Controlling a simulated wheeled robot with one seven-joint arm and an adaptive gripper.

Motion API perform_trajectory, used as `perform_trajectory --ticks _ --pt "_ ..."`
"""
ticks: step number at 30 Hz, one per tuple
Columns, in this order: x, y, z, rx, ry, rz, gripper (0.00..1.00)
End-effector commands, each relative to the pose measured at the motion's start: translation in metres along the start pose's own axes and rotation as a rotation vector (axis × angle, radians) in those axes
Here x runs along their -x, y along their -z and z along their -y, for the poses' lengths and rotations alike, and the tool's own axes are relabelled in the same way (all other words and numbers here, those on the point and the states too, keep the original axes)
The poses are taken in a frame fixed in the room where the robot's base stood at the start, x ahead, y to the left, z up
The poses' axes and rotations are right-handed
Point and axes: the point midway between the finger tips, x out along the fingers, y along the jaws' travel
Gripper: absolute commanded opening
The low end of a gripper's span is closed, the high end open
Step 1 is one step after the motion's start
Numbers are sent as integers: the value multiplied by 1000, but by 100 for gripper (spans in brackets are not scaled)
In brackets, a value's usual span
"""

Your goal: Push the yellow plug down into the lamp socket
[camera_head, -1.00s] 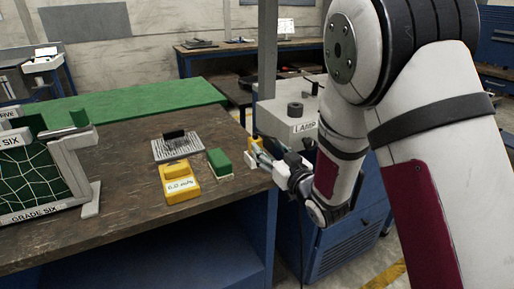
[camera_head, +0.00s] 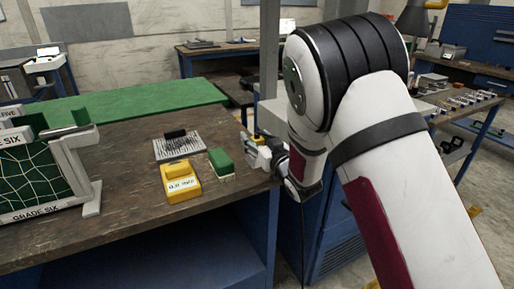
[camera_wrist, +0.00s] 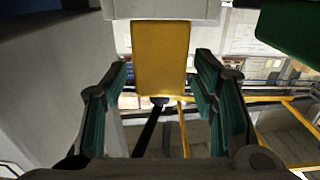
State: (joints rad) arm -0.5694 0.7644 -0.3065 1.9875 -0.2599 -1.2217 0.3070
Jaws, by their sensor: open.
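The yellow plug (camera_wrist: 158,58) shows as an upright yellow block in the upper middle of the wrist view. It lies between the two fingers of my gripper (camera_wrist: 163,80), with a gap on each side. My gripper is open and does not hold it. A pale block (camera_wrist: 160,9) meets the plug's upper edge in that view; I cannot tell whether this is the socket. In the head view my gripper (camera_head: 254,150) is at the bench's right edge. The lamp box (camera_head: 269,116) is mostly hidden behind my arm, and its socket is not visible.
On the wooden bench (camera_head: 100,205) are a yellow meter (camera_head: 180,182), a green-topped block (camera_head: 221,161) and a grey finned plate (camera_head: 178,146). A netted frame (camera_head: 40,175) stands at the left. A grey post (camera_head: 269,50) rises behind my gripper.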

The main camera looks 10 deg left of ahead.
Motion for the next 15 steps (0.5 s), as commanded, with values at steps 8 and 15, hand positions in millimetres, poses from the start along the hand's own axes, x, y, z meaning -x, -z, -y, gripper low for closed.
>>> perform_trajectory --ticks 8,15 --pt "0 0 0 0 0 0 1" --pt "0 0 0 0 0 -1 0"
